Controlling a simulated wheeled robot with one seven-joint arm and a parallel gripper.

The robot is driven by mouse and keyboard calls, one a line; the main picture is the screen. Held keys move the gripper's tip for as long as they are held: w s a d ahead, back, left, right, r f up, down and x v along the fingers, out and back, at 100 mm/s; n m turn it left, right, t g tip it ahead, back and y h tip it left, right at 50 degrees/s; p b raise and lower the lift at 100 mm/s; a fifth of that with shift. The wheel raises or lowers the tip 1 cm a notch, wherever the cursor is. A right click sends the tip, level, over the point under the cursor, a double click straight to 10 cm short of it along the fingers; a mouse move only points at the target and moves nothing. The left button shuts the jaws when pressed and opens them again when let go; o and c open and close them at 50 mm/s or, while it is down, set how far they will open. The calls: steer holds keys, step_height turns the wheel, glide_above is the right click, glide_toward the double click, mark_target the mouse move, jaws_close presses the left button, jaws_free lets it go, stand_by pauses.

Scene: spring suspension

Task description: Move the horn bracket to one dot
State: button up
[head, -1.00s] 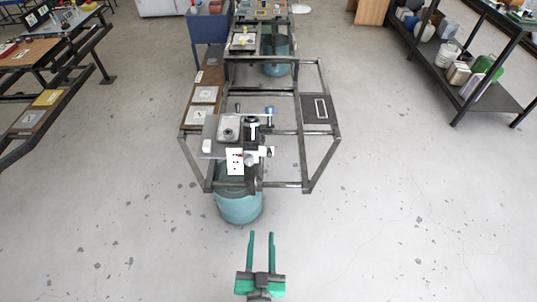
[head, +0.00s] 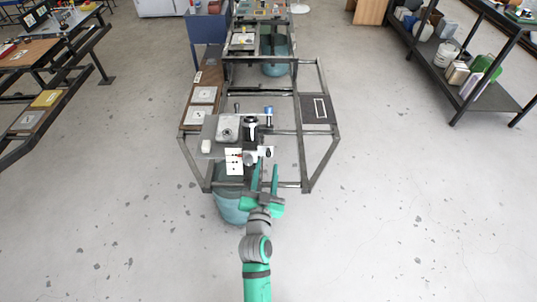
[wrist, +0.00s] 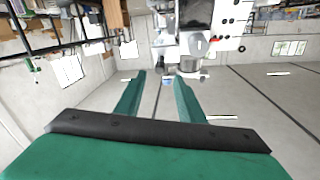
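A white card (head: 234,161) with small red and dark marks hangs at the front edge of the bench fixture. Beside it on the right is a grey round knob with a white piece (head: 265,152); I cannot tell for sure which part is the horn bracket. In the wrist view a white plate with dark dots (wrist: 234,14) and a grey cylinder (wrist: 194,43) show beyond my fingers. My gripper (head: 266,168) has two green fingers, open and empty, just in front of the fixture's right side. Its fingers also show in the wrist view (wrist: 160,75). No contact is visible.
The fixture's grey plate (head: 208,130) sits on a dark metal frame (head: 321,160) over a teal drum (head: 230,207). A brown board with pale square plates (head: 200,115) lies on the left, a dark panel (head: 310,110) on the right.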

mark_target(268, 155)
steer(key=w, duration=0.6)
steer(key=shift+w+d, duration=0.35)
steer(key=shift+w, duration=0.05)
jaws_close()
